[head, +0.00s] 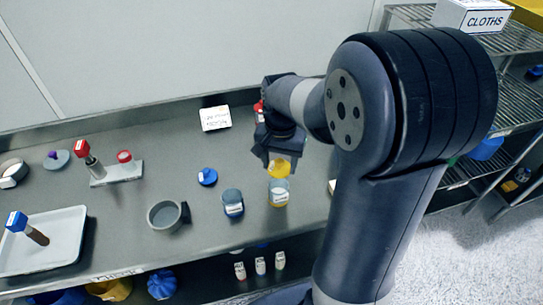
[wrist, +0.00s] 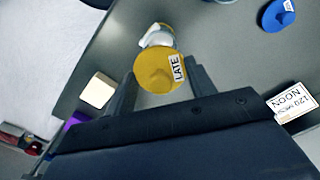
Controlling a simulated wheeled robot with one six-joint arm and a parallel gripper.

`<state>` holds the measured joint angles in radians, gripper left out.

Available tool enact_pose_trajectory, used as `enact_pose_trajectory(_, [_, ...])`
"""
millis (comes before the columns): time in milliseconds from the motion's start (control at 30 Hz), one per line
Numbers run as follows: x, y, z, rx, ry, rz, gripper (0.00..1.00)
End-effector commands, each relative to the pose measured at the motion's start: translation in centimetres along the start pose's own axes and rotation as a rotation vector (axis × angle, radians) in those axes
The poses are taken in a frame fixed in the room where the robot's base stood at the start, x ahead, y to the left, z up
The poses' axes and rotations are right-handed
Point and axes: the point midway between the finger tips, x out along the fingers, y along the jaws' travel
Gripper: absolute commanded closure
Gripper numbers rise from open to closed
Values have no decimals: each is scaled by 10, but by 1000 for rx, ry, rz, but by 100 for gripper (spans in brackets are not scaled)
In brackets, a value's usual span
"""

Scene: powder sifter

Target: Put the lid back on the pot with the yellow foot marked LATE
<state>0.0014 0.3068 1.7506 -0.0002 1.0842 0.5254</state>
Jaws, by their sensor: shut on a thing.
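My gripper (head: 277,150) is shut on a yellow lid (head: 280,168) and holds it above the bench, just over the pot with yellow on it (head: 278,194). The pot is clear-looking with a pale label, stands upright and is open on top. In the wrist view the lid (wrist: 157,68) is a round yellow disc with a raised knob and a white LATE tag, between the fingers of my gripper (wrist: 163,88). The pot (wrist: 157,38) shows beyond the lid, partly hidden by it. I cannot read the pot's label.
A blue-footed jar (head: 232,204) stands close left of the pot, with a blue lid (head: 207,177) behind it. A grey cup (head: 163,216) stands further left. A white card (head: 215,118) is at the back, and a white tray (head: 40,242) lies far left.

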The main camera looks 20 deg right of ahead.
Motion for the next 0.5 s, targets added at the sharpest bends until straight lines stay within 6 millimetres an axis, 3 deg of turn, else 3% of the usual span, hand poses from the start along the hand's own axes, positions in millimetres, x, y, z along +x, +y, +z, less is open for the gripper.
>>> enact_pose_trajectory(500, [48,-1,0,-3,0,0,69])
